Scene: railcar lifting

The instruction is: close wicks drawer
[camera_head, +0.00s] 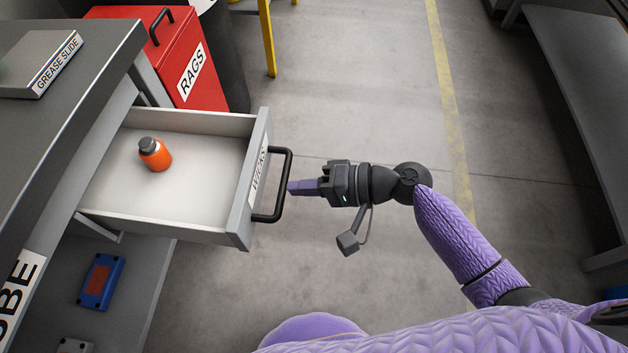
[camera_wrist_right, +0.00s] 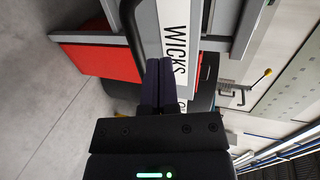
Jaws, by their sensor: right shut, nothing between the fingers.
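The wicks drawer (camera_head: 185,205) is pulled open from under the grey bench and has a light tray inside. An orange bottle with a grey cap (camera_head: 155,154) stands in it. Its front carries a WICKS label (camera_head: 259,168) and a black bar handle (camera_head: 287,185). The label also shows in the right wrist view (camera_wrist_right: 176,40). My right gripper (camera_head: 291,188) is shut and empty, its fingertips at the handle, pointing at the drawer front. I cannot tell whether they touch the handle. In the right wrist view the shut fingers (camera_wrist_right: 158,82) are close to the label. My left gripper is not in view.
A red RAGS bin (camera_head: 178,55) stands behind the drawer. A GREASE SLIDE box (camera_head: 42,65) lies on the bench top (camera_head: 100,60). A blue and red box (camera_head: 101,281) sits on the shelf below the drawer. The floor (camera_head: 350,110) right of the drawer is clear.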

